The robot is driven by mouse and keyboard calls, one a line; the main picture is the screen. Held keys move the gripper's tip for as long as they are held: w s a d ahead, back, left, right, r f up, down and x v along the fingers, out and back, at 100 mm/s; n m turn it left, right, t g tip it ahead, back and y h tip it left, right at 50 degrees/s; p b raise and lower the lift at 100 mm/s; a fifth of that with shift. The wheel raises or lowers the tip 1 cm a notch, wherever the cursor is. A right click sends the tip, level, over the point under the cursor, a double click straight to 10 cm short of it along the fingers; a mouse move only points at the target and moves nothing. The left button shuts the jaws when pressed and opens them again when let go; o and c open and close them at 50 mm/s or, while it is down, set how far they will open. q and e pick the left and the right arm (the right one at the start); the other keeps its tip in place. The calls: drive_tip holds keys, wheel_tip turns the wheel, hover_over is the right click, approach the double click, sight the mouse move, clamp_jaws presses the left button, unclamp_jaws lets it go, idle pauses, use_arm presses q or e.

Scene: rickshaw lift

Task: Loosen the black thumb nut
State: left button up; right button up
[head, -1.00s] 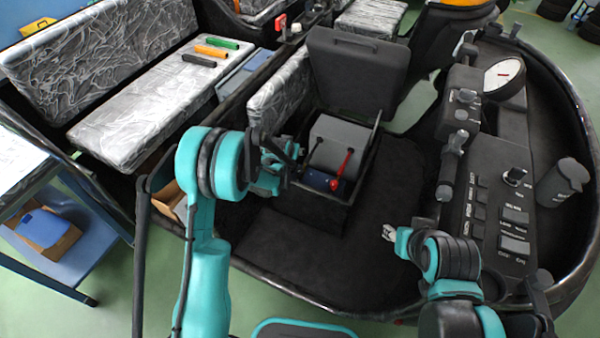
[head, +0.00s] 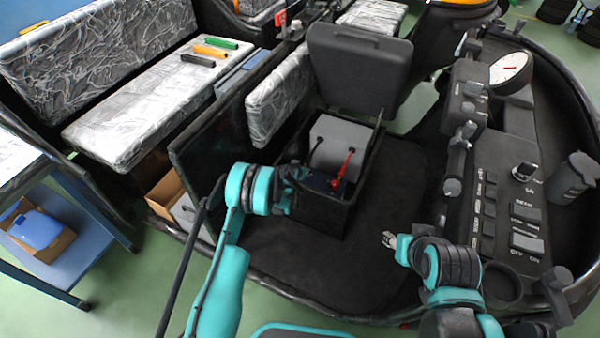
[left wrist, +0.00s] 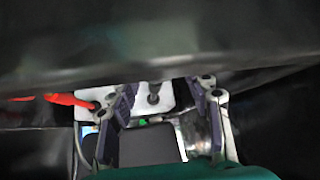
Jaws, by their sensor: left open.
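A grey battery-like block (head: 335,140) sits in an open black box (head: 322,212). A red cable or lever (head: 343,165) and a dark one rise at its front. In the left wrist view, the pale block (left wrist: 178,97) carries a red cable end (left wrist: 70,99) at left and a dark knob-like post (left wrist: 153,94) near the middle. I cannot tell surely whether this post is the black thumb nut. My left gripper (head: 297,188) is at the box's left edge. In its wrist view, its open fingers (left wrist: 163,92) flank the post, with no contact visible. My right gripper (head: 389,240) hovers over the dark floor; its jaws are too small to read.
The box's raised lid (head: 357,68) stands behind the block. A wrapped seat (head: 150,105) is at left, and a control panel (head: 500,205) with switches is at right. A dark edge covers the top of the wrist view. The dark floor (head: 285,250) before the box is clear.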

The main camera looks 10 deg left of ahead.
use_arm(q)
drive_tip(key=shift+w+f, duration=0.35)
drive_tip(key=shift+w, duration=0.05)
clamp_jaws()
drive_tip(key=shift+d+n+y, duration=0.15)
drive_tip(key=shift+n+y, duration=0.85)
drive_tip(key=shift+n, duration=0.3)
drive_tip(key=shift+n+g+y, duration=0.4)
drive_tip(key=shift+n+y, duration=0.8)
drive_tip(key=shift+n, duration=0.4)
